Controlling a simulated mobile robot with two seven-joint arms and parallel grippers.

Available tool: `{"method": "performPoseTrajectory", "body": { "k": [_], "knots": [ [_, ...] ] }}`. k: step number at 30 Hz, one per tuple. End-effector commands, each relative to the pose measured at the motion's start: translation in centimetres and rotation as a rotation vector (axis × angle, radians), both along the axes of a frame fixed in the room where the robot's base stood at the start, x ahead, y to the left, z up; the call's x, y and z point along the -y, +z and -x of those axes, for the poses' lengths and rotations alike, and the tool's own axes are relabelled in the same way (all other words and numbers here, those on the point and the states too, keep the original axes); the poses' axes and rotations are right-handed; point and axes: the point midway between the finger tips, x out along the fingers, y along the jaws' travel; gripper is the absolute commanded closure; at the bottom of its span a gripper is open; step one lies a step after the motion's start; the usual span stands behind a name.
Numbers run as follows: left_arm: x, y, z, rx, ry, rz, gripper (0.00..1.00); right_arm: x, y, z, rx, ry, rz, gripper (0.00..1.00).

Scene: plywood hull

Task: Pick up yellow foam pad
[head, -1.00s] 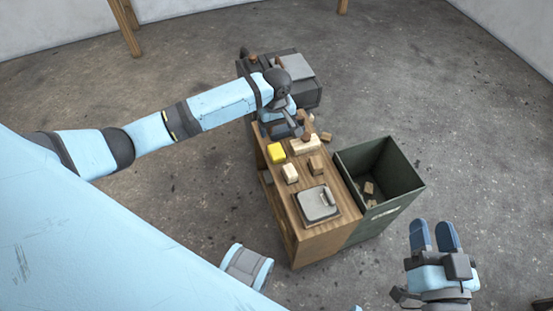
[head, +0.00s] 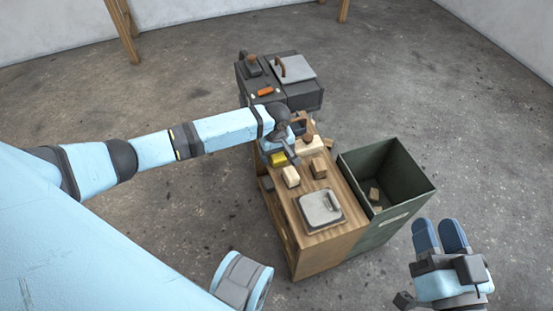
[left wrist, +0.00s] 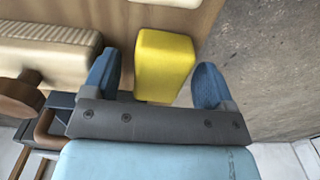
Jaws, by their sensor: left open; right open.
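The yellow foam pad (head: 278,159) lies on the wooden bench top (head: 324,178) near its left edge, partly covered by my left gripper in the head view. In the left wrist view the yellow foam pad (left wrist: 164,62) shows between the two blue fingers of my left gripper (left wrist: 158,82). The gripper is open, with a gap visible on each side of the pad. How high the fingers are above the bench cannot be told. My right gripper (head: 440,236) is open and empty, off to the right of the bench.
A wood-handled brush (head: 309,145) lies beside the pad, and its cream body (left wrist: 50,50) is close to the left finger. A dark green bin (head: 415,200) stands right; a dark cart (head: 300,95) stands behind.

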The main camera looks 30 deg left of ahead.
Motion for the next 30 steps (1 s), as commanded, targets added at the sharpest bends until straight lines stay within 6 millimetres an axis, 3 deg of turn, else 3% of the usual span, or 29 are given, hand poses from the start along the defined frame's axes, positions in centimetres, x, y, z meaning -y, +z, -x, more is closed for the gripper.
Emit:
{"method": "performPoseTrajectory", "body": {
  "k": [6,13,15,23,30],
  "knots": [
    [0.0,0.0,0.0,0.001,0.000,-0.001,0.21,0.0,0.0,0.0,-0.003,0.001,0.002,0.57],
    [0.0,0.0,0.0,0.001,0.000,-0.001,0.72,0.0,0.0,0.0,-0.003,0.001,0.001,0.57],
    [0.0,0.0,0.0,0.001,0.000,-0.001,0.78,0.0,0.0,0.0,-0.003,0.001,0.001,0.57],
    [0.0,0.2,0.0,0.001,0.000,-0.001,0.78,0.0,0.1,0.0,-0.001,0.000,0.002,0.57],
    [0.0,2.6,0.0,0.001,0.000,0.000,0.78,0.1,1.9,0.0,0.038,-0.012,-0.020,0.57]
  ]
}}
